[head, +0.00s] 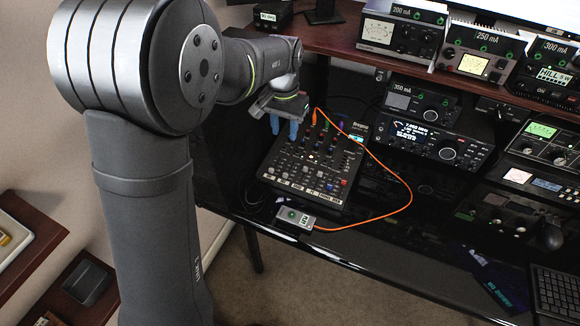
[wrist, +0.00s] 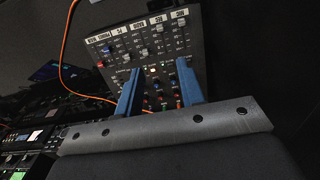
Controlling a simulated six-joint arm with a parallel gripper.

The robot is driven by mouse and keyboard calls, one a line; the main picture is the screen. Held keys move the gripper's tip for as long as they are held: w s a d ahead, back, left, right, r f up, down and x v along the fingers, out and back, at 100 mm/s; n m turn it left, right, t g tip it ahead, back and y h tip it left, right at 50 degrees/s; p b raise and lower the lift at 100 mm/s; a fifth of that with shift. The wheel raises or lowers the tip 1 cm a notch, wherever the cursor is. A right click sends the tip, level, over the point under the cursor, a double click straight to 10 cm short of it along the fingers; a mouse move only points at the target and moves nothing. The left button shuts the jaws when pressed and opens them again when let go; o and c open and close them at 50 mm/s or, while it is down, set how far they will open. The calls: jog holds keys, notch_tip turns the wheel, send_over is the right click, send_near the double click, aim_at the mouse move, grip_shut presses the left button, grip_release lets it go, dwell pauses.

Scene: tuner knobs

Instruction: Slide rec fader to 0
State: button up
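The mixer (head: 312,167) is a dark console with several coloured knobs and sliders on the black desk. In the wrist view it appears upside down, with its labelled fader edge at the top. The rec fader (wrist: 159,29) appears to be the column under the "REC" label, with a pale cap near that label. Its scale is too small to read. My gripper (head: 284,127) has two blue fingers, set apart and empty, over the mixer's back left part. In the wrist view the fingers (wrist: 158,88) lie across the knob area, apart from the faders. Whether they touch the mixer is unclear.
An orange cable (head: 385,168) loops from the mixer's back to a small grey box (head: 296,217) at the desk's front edge. Radio units (head: 432,143) stand to the right. A brown shelf (head: 330,40) with meters overhangs behind. Other faders sit close beside the rec fader.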

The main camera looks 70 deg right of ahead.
aim_at(285, 174)
notch_tip(285, 174, down, 18)
jog(key=shift+r, duration=0.25)
dwell(0.3)
grip_shut()
